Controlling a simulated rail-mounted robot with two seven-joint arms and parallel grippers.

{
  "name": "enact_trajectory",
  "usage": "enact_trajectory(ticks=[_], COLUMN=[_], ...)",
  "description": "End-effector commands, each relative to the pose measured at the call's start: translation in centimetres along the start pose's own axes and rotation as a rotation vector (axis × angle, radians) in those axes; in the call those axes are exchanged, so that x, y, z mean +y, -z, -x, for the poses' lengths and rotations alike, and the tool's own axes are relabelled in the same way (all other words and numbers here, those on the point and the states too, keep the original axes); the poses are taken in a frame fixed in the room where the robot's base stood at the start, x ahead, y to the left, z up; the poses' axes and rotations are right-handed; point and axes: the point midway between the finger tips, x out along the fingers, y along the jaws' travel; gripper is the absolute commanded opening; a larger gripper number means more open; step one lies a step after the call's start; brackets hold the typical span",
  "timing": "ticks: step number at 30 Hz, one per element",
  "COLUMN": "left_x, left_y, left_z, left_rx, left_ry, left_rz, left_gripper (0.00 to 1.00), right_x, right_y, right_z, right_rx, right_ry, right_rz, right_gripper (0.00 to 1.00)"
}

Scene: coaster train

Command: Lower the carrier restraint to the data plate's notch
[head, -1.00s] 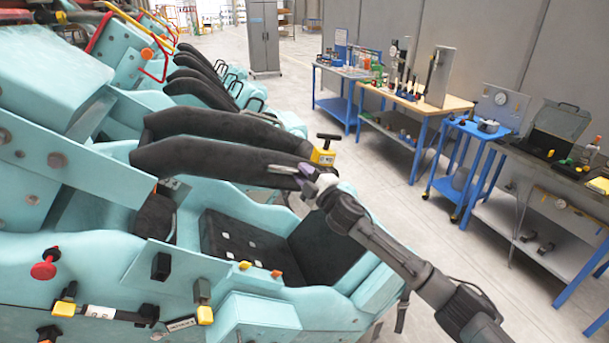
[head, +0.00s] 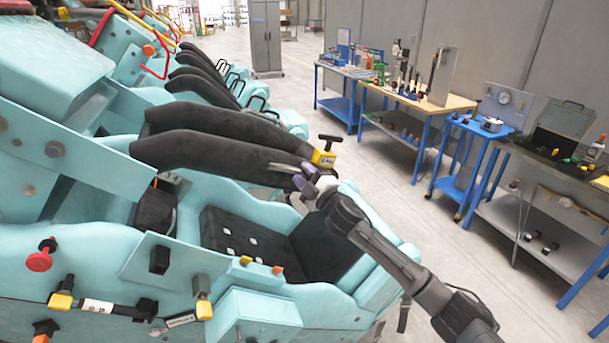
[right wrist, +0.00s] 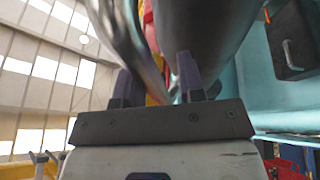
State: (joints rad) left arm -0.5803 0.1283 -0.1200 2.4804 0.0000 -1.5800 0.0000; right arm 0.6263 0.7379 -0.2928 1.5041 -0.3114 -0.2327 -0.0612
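The carrier restraint (head: 215,158) is a pair of thick black padded bars over the nearest teal seat. It is raised, well above the black seat cushion (head: 245,240). My right gripper (head: 294,177) is at the lower bar's free end; its two purple-grey fingers are apart. In the right wrist view the fingers (right wrist: 156,85) stand apart, with a blurred grey bar and a dark tube just beyond them. I cannot tell whether they touch the restraint. A small plate (head: 170,178) shows by the seat's back; I cannot make out a notch. My left gripper is not in view.
A yellow tagged block with a black T-handle (head: 323,157) stands behind the restraint's end. A teal side panel with a red knob (head: 40,260) is in front. More restraints (head: 205,85) lie beyond. Workbenches (head: 410,100) line the right wall; the floor between is clear.

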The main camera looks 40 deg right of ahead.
Motion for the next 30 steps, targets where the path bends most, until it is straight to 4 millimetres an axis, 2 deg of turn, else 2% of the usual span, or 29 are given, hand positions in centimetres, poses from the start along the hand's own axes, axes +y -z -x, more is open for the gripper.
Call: enact_trajectory(ticks=[3, 10, 14, 17, 30], left_x=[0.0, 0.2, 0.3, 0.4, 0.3], left_y=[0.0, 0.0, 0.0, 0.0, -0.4], left_z=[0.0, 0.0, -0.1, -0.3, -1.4], left_rx=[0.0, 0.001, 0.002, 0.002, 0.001], left_ry=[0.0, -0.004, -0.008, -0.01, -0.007], left_rz=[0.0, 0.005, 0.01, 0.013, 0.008], left_gripper=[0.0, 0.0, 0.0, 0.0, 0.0], right_x=[0.0, 0.1, 0.0, -0.1, -0.2], right_y=[0.0, 0.1, 0.1, 0.0, 0.0], right_z=[0.0, 0.1, 0.8, 2.0, 9.8], right_rx=[0.001, 0.003, 0.004, 0.003, 0.003], right_ry=[0.0, -0.002, -0.001, 0.0, 0.001], right_rz=[0.0, 0.0, 0.001, 0.001, 0.001], right_gripper=[0.46, 0.46, 0.46, 0.46, 0.46])
